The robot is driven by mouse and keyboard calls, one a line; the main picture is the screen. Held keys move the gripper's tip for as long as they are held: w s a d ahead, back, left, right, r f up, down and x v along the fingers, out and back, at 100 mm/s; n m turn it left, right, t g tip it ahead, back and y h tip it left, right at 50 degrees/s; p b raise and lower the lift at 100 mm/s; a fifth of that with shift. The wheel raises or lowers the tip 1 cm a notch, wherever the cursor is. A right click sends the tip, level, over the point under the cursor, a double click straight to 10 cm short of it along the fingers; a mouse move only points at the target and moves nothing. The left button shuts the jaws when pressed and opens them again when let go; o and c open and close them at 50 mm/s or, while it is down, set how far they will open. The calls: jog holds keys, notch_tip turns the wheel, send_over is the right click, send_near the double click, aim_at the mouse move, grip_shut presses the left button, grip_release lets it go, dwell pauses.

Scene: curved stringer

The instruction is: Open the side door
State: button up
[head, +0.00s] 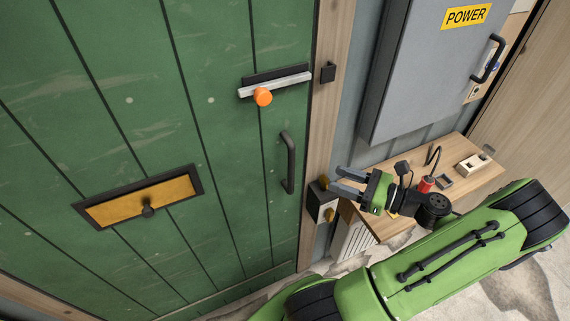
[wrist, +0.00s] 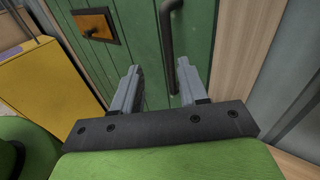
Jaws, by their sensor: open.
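The green plank side door (head: 150,130) fills the left of the head view and appears closed against its wooden frame. Its black vertical handle (head: 288,162) is near the right edge. Above it is a grey sliding bolt (head: 285,84) with an orange knob (head: 263,97); the bar's right end looks short of the black catch (head: 328,72) on the frame. My gripper (head: 337,180) is open and empty, right of the handle, fingers pointing at the door. In the wrist view, the handle (wrist: 167,45) shows beyond and between the open fingertips (wrist: 160,68), apart from them.
A yellow panel with a black knob (head: 170,198) is low on the door. A box with yellow parts (head: 320,203) is by the frame. A grey power cabinet (head: 420,75) and a wooden bench (head: 480,182) with small items stand right. A yellow object (wrist: 45,75) shows in the wrist view.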

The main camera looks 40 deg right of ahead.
aim_at(291, 156)
jog(key=shift+m+t+h, duration=0.5)
jog(key=shift+m, duration=0.1)
jog(key=b+x, duration=0.1)
jog(key=x, duration=1.3)
jog(key=shift+w+d, duration=0.1)
jog(key=shift+w, duration=0.3)
grip_shut()
